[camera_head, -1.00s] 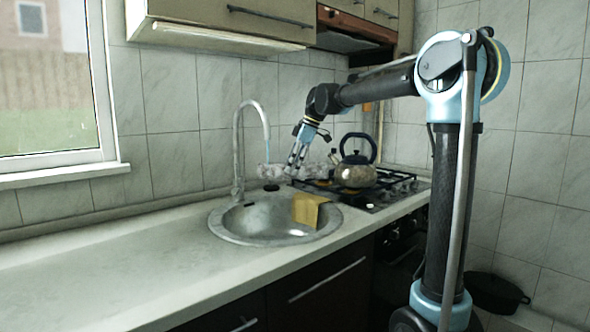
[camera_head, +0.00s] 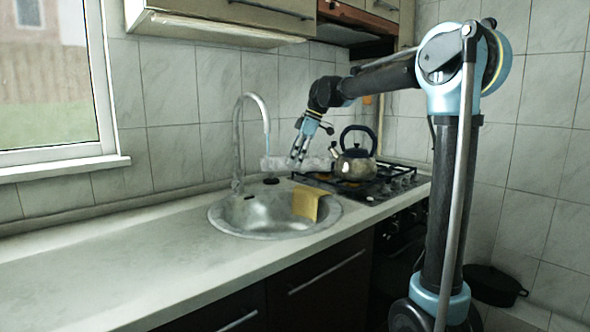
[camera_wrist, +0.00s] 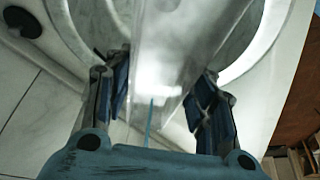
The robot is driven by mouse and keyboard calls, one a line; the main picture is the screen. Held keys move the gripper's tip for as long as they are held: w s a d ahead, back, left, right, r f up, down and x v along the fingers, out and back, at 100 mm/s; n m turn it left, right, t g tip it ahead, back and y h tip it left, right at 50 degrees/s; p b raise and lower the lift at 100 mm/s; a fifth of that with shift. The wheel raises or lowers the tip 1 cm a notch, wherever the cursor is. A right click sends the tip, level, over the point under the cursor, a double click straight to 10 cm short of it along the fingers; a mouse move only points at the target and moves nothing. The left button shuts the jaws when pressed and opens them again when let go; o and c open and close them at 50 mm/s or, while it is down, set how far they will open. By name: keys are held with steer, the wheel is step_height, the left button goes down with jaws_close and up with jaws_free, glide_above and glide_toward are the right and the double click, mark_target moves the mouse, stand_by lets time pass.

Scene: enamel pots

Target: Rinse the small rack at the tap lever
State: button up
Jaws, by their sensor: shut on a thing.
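My gripper (camera_head: 300,152) is shut on the small rack (camera_head: 316,163), a pale, see-through-looking long piece held roughly level above the sink's back rim. In the wrist view the rack (camera_wrist: 168,45) runs between the two fingers of my gripper (camera_wrist: 163,88); its detail is washed out by glare. The tap (camera_head: 238,145) arches over from the left. A thin blue line also shows near the rack in the wrist view. The tap lever is not clear to make out.
The round metal sink (camera_head: 225,218) lies below, with a yellow cloth (camera_head: 306,203) over its right edge. A dark round piece (camera_head: 271,181) sits behind it. A kettle (camera_head: 355,163) stands on the hob (camera_head: 398,180) close right of the rack. The left counter (camera_head: 110,260) is clear.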

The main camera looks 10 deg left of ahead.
mark_target(306, 161)
steer(key=shift+s+a, duration=0.1)
steer(key=shift+a, duration=0.05)
steer(key=shift+s+a, duration=0.2)
steer(key=shift+a, duration=0.05)
steer(key=shift+w, duration=0.1)
steer(key=shift+w+d, duration=0.25)
steer(key=shift+d, duration=0.25)
steer(key=shift+s+d, duration=0.7)
steer(key=shift+s, duration=0.4)
steer(key=shift+s+d, duration=0.75)
steer(key=shift+s, duration=0.4)
steer(key=shift+s+d, duration=0.7)
steer(key=shift+s, duration=0.4)
steer(key=s+d+r, duration=0.2)
steer(key=s+r, duration=0.2)
steer(key=shift+d, duration=0.35)
